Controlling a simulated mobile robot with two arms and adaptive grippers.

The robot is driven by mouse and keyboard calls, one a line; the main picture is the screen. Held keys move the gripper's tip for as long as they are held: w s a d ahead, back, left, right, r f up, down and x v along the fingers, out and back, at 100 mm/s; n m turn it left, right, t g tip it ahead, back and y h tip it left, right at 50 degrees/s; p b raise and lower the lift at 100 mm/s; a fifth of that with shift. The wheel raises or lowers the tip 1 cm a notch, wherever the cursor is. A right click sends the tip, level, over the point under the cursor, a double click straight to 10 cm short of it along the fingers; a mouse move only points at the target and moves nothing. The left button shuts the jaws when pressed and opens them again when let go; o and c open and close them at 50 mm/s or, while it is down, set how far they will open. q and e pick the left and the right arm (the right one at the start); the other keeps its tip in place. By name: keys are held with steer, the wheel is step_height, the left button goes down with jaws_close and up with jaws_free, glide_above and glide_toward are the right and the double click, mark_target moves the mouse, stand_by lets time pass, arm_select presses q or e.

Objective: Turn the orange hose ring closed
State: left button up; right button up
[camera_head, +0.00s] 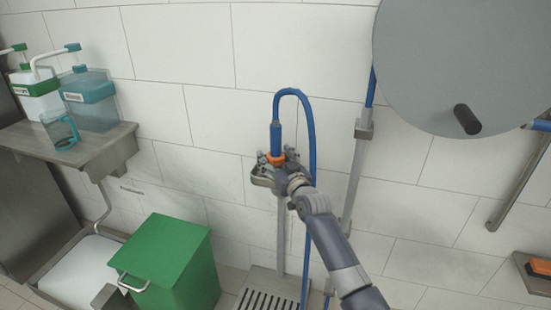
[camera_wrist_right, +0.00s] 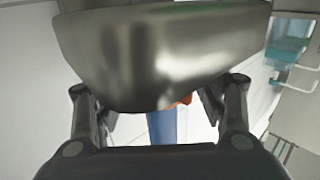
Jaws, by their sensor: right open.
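The orange hose ring (camera_head: 276,159) sits at the lower end of the blue hose nozzle (camera_head: 275,137), which stands upright in a metal wall holder (camera_head: 262,180). My right gripper (camera_head: 277,165) is at the ring, with its fingers around or beside it; I cannot tell whether they touch. In the right wrist view the open fingers (camera_wrist_right: 160,112) stand on either side of the blue hose (camera_wrist_right: 162,128). A bit of the orange ring (camera_wrist_right: 185,100) shows there, mostly hidden behind a grey metal part (camera_wrist_right: 165,50). My left gripper is not in view.
A large grey disc with a black knob (camera_head: 467,119) is at the upper right. A green bin (camera_head: 168,262) stands on the lower left. A metal shelf (camera_head: 100,150) holds dispenser bottles and a blue cup (camera_head: 60,130). A floor drain grate (camera_head: 268,298) lies below the holder.

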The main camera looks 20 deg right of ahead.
steer(key=shift+s, duration=0.15)
steer(key=s+d, duration=0.1)
steer(key=s, duration=1)
steer(key=shift+s, duration=0.35)
steer(key=shift+d, duration=0.1)
